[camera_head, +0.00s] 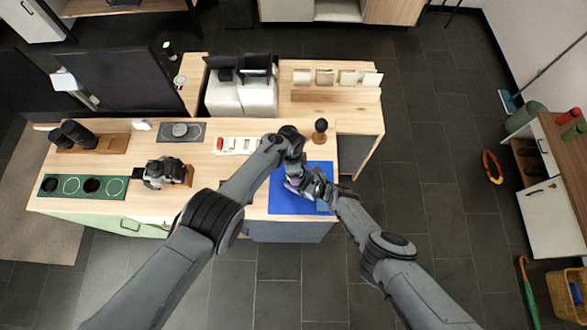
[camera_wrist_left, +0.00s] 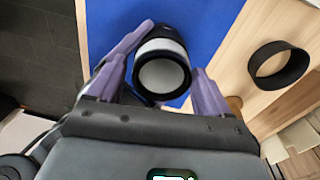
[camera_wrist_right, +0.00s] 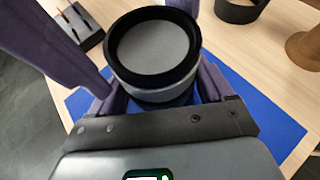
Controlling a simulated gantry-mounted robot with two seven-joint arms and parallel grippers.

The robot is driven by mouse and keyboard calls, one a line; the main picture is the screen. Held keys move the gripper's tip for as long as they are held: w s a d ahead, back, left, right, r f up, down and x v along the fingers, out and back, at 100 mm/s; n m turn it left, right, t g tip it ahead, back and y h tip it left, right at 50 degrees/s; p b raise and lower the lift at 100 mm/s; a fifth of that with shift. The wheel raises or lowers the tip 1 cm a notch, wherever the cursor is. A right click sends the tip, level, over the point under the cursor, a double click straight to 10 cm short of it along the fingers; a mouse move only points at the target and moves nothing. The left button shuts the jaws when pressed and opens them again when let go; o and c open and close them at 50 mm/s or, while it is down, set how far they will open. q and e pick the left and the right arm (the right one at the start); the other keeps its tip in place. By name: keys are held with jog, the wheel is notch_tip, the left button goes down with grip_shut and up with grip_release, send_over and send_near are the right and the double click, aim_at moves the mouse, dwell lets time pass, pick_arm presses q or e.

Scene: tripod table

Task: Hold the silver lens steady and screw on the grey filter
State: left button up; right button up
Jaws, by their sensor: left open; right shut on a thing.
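The silver lens (camera_wrist_right: 155,60) has a black front rim with a pale grey disc inside it. In the right wrist view it sits between the fingers of my right gripper (camera_wrist_right: 160,92), which is shut on it. In the left wrist view the lens (camera_wrist_left: 163,52) shows a silver band between black rings, above the blue mat (camera_wrist_left: 205,20). My left gripper (camera_wrist_left: 172,50) is open, with a purple finger on each side of the lens. I cannot tell whether the grey disc is the grey filter or the lens glass. In the head view both grippers crowd together and mostly hide the lens.
A black ring (camera_wrist_left: 279,66) stands on the wooden table beside the mat. A dark brush-like thing with a wooden base (camera_head: 320,131) stands behind the mat. A camera (camera_head: 162,173), a dark tray with a grey round piece (camera_head: 180,130) and a green tray (camera_head: 112,196) lie left.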

pick_arm(q)
jog(key=n, duration=0.7)
jog(key=shift+s+d+n+t, duration=0.2)
jog(key=shift+s+n+t, duration=0.1)
jog(key=shift+n, duration=0.1)
jog(key=n, duration=0.4)
jog(key=shift+s+d+n, duration=0.1)
jog(key=shift+d+n, duration=0.15)
jog(key=shift+n, duration=0.05)
jog(key=n, duration=0.2)
jog(key=shift+d+r+n+y, duration=0.1)
jog(key=shift+d+n+y, duration=0.2)
jog(key=shift+a, duration=0.1)
jog(key=c, duration=1.2)
